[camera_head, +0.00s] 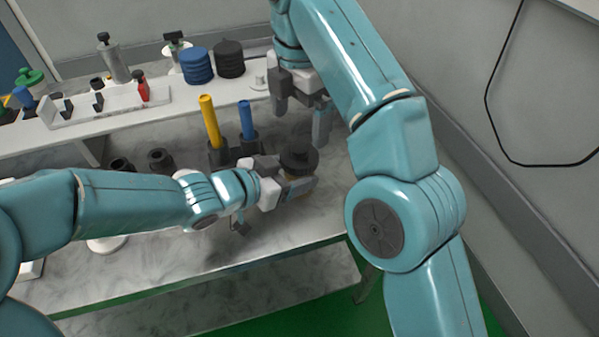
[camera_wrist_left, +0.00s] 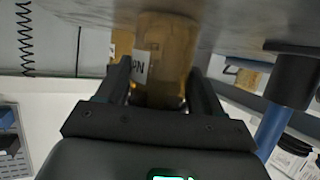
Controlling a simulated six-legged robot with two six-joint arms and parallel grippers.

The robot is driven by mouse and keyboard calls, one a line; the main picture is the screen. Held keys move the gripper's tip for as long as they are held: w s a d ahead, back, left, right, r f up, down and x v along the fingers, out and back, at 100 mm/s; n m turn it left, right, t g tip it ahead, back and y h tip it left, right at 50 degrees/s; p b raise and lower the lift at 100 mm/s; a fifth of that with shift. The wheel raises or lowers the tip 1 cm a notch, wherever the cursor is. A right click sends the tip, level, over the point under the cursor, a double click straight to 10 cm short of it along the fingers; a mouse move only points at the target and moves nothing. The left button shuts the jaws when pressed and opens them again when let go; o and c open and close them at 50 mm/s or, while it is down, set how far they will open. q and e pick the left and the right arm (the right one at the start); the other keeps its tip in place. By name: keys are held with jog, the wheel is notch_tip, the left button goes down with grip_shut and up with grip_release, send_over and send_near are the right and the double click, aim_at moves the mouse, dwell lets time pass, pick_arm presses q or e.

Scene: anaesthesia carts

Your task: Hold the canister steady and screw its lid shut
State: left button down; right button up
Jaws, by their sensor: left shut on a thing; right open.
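The canister (camera_head: 297,178) has an amber body, mostly hidden in the head view by my left gripper (camera_head: 291,184). A dark ridged lid (camera_head: 299,156) sits on top of it; I cannot tell how tightly it is seated. My left gripper is shut around the canister's body. In the left wrist view the amber canister (camera_wrist_left: 168,58), with a white lettered label, stands between the two dark fingers (camera_wrist_left: 160,92). My right gripper (camera_head: 302,112) is open and empty, above and behind the lid, fingers pointing down, apart from it.
A yellow rod (camera_head: 210,121) and a blue rod (camera_head: 246,119) stand in dark holders behind the left gripper. Dark cups (camera_head: 160,160) stand farther left. A raised shelf (camera_head: 130,122) behind carries a white rack, blue discs (camera_head: 196,66) and black discs (camera_head: 229,59). The front right worktop is clear.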

aim_at(299, 148)
jog(key=shift+f, duration=4)
jog(key=c, duration=1.1)
jog(key=m, duration=0.3)
jog(key=o, duration=1.1)
jog(key=shift+o, duration=0.2)
